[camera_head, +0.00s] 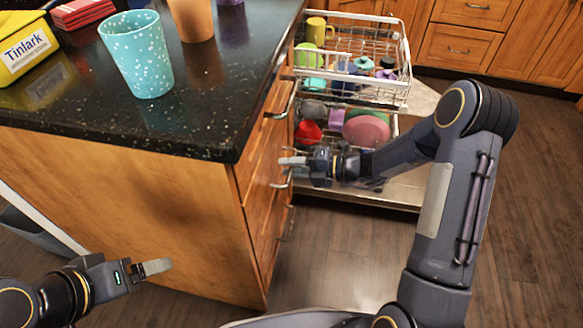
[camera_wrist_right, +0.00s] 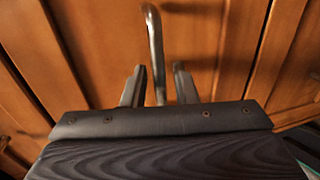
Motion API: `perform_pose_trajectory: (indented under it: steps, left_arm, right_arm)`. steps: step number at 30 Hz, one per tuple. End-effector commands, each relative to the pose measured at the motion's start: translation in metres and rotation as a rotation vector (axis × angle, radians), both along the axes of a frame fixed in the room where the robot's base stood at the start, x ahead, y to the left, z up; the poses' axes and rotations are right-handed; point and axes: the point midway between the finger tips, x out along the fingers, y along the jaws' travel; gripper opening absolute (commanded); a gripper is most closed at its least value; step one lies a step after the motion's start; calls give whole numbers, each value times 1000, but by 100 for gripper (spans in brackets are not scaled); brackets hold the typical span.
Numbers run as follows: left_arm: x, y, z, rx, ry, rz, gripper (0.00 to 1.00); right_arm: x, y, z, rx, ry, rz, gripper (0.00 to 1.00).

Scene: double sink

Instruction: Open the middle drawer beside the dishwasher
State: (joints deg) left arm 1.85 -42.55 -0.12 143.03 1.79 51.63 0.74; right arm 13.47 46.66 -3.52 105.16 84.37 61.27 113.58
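The wooden drawer fronts stand under the dark counter, seen at a steep angle in the head view. The middle drawer (camera_head: 259,188) looks shut. Its metal handle (camera_head: 284,180) is partly hidden by my right gripper (camera_head: 291,165). In the wrist view the handle (camera_wrist_right: 156,50) runs down between the two separated fingers of my right gripper (camera_wrist_right: 158,85), with a visible gap on each side. Another handle (camera_head: 285,101) is on the drawer above. My left gripper (camera_head: 155,268) is low at the left, away from the drawers; its finger spacing is not clear.
The dishwasher is open beside the drawers, its upper rack (camera_head: 370,98) and lower rack full of dishes, close behind my right forearm. A speckled turquoise cup (camera_head: 137,55) and a yellow Tinlark box (camera_head: 27,48) stand on the counter (camera_head: 205,110). The floor (camera_head: 325,245) before the drawers is clear.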

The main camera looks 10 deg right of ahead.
Motion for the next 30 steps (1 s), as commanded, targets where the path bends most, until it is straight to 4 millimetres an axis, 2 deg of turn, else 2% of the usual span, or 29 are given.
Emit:
perform_pose_trajectory:
  steps: [4,10,11,23,26,30]
  left_arm:
    - [0,0,0,0,0,0,82]
    - [0,0,0,0,0,0,82]
    - [0,0,0,0,0,0,82]
    - [0,0,4,0,0,0,82]
    - [0,0,11,0,0,0,82]
    - [0,0,28,0,0,0,82]
  right_arm:
    - [0,0,0,0,0,0,26]
    - [0,0,0,0,-1,0,1]
    - [0,0,0,0,-1,0,0]
    - [-2,-5,2,1,-1,-1,0]
    - [-6,-15,3,0,0,-3,0]
    - [-16,-41,6,1,5,-6,0]
